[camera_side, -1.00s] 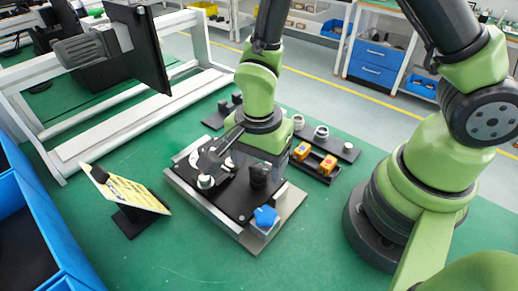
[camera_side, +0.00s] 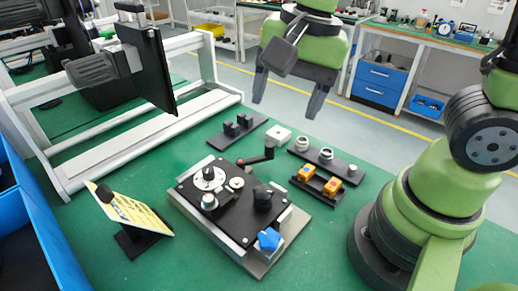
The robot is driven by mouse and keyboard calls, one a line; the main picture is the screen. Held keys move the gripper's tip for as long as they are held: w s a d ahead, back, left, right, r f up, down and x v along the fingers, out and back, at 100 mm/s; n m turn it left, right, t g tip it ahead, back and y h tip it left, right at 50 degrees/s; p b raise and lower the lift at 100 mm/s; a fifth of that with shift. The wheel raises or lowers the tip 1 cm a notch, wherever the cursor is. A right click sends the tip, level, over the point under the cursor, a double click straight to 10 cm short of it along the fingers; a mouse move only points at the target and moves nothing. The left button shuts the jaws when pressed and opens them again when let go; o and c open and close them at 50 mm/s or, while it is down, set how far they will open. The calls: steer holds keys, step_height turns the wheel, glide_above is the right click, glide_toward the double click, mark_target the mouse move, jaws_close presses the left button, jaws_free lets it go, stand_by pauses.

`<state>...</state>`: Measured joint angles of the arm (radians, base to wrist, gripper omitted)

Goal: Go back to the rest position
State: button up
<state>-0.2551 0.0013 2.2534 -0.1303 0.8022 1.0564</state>
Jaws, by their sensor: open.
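My gripper (camera_side: 286,104) is at the upper middle of the side view, raised well above the green table. Its two dark fingers point down and stand wide apart, with nothing between them. Below it and to the left sits the black-topped fixture (camera_side: 226,221) on a metal base plate. On the fixture are a white dial-like disc (camera_side: 208,178), small round metal parts, a black knob (camera_side: 263,197) and a blue star-shaped knob (camera_side: 268,239). A dark crank-like lever (camera_side: 257,155) stands at its back edge. My gripper touches none of these.
Behind the fixture lie a black holder with rings (camera_side: 326,157), a tray with orange blocks (camera_side: 318,183) and a black block stand (camera_side: 237,131). A yellow sign (camera_side: 132,208) stands at left. Blue bins (camera_side: 42,235) and a white frame (camera_side: 140,127) border the left. Air around the gripper is clear.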

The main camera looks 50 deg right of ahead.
steer(key=s+d+r+n+t, duration=0.4)
steer(key=s+r+n+t, duration=0.1)
steer(key=s+r+n, duration=0.2)
steer(key=shift+s+r+n+y, duration=0.25)
steer(key=shift+s+n+y, duration=0.15)
steer(key=shift+n, duration=0.2)
stand_by(0.4)
